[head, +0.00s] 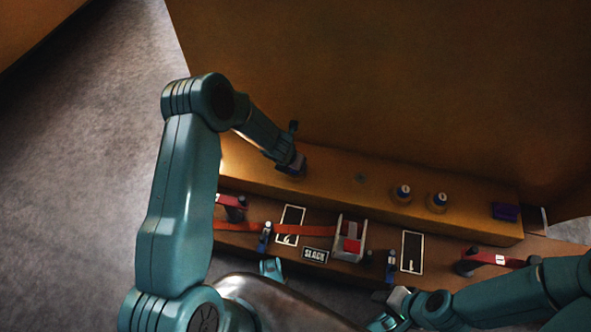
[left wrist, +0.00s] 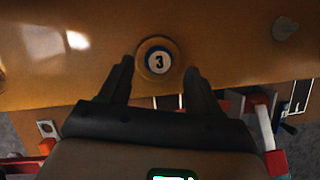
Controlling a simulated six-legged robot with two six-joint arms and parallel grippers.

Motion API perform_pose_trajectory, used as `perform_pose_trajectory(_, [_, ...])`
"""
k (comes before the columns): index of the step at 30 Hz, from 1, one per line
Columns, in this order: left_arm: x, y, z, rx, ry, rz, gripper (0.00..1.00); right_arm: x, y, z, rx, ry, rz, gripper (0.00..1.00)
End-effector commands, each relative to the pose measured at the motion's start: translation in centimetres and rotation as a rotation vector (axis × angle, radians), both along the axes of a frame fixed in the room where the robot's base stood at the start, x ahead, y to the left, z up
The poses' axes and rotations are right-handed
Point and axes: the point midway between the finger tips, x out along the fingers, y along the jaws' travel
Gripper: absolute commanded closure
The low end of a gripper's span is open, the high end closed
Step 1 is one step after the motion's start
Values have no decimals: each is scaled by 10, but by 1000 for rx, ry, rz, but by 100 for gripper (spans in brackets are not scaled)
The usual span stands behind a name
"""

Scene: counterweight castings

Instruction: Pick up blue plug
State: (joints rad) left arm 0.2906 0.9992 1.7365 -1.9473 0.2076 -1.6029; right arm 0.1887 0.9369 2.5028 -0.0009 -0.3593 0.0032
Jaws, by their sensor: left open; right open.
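A round plug marked 3 (left wrist: 159,61), with a white centre and a blue ring, sits in a collar on the orange ledge in the left wrist view. My left gripper (left wrist: 160,68) is open, with one dark finger on each side of the plug's near edge; I cannot tell whether they touch it. In the head view my left gripper (head: 292,167) is low over the ledge and mostly hides this plug. My right gripper (head: 382,310) is open near the bottom edge, in front of the lower shelf and away from the plug.
Two more blue-topped plugs (head: 402,193) (head: 437,202) stand on the ledge (head: 335,185) to the right, with a purple-blue block (head: 505,211) beyond. The lower shelf carries a red strap (head: 258,229), a ratchet buckle (head: 350,240) and a SLACK label (head: 315,255). A tall orange wall rises behind.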

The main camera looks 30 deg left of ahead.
Motion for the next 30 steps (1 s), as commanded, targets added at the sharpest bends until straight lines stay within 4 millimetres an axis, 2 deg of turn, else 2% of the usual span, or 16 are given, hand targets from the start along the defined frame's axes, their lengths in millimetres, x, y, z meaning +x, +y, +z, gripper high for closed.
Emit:
perform_pose_trajectory(1, [3,0,-13,0,1,0,37,1,-1,-6,0,-1,-3,57])
perform_pose_trajectory(4, [9,0,-22,0,0,0,37,1,-1,-6,-1,-2,-5,57])
perform_pose_trajectory(13, [13,0,-25,0,-1,0,37,2,-1,-5,-1,-2,-5,57])
perform_pose_trajectory(18, [13,0,-25,0,-1,0,93,1,-1,-6,-1,-3,-4,57])
perform_pose_trajectory(19, [13,0,-25,0,-1,0,97,1,-1,-6,-1,-3,-4,57])
perform_pose_trajectory(30, [13,0,-19,0,-1,1,97,1,0,-1,0,-1,-3,57])
